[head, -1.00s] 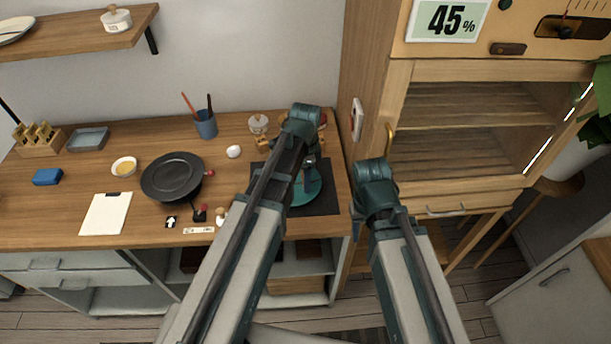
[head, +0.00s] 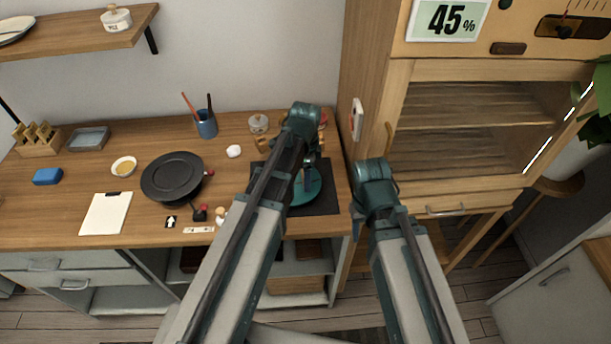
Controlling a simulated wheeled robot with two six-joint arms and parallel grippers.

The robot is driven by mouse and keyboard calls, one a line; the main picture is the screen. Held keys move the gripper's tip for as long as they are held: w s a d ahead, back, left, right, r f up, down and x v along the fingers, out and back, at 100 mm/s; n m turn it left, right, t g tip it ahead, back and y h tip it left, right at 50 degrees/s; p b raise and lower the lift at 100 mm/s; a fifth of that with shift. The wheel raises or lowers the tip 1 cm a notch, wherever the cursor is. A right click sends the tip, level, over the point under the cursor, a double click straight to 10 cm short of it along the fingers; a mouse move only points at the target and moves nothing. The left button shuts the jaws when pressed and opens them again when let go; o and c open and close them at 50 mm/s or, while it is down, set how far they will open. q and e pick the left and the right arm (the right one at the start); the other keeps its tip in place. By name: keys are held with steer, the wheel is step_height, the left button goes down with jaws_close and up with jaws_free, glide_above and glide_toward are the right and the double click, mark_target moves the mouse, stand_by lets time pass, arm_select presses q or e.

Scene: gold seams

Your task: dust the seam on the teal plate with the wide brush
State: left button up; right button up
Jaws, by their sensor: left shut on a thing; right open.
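The teal plate (head: 314,192) lies on a dark mat (head: 326,207) at the right end of the wooden counter. My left arm covers its left and upper parts. My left gripper (head: 310,162) is low over the plate's upper part, shut on a small dark thing that appears to be the wide brush (head: 308,182). The brush is mostly hidden, and I cannot tell whether its bristles touch the plate. The gold seam cannot be made out. My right arm reaches up right of the counter, and its gripper does not show.
A black pan-like dish (head: 172,177), a blue cup with sticks (head: 206,124), a small bowl (head: 124,167), a clipboard (head: 106,213) and a white lump (head: 234,151) stand left of the mat. A wooden cabinet (head: 455,190) rises close on the right.

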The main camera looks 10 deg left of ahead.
arm_select(q)
steer(key=shift+w+a, duration=0.15)
steer(key=shift+w, duration=0.3)
steer(key=shift+s, duration=0.15)
steer(key=shift+s, duration=0.4)
steer(key=shift+w, duration=0.1)
steer(key=shift+w+a, duration=0.2)
steer(key=shift+a, duration=0.55)
steer(key=shift+s, duration=0.1)
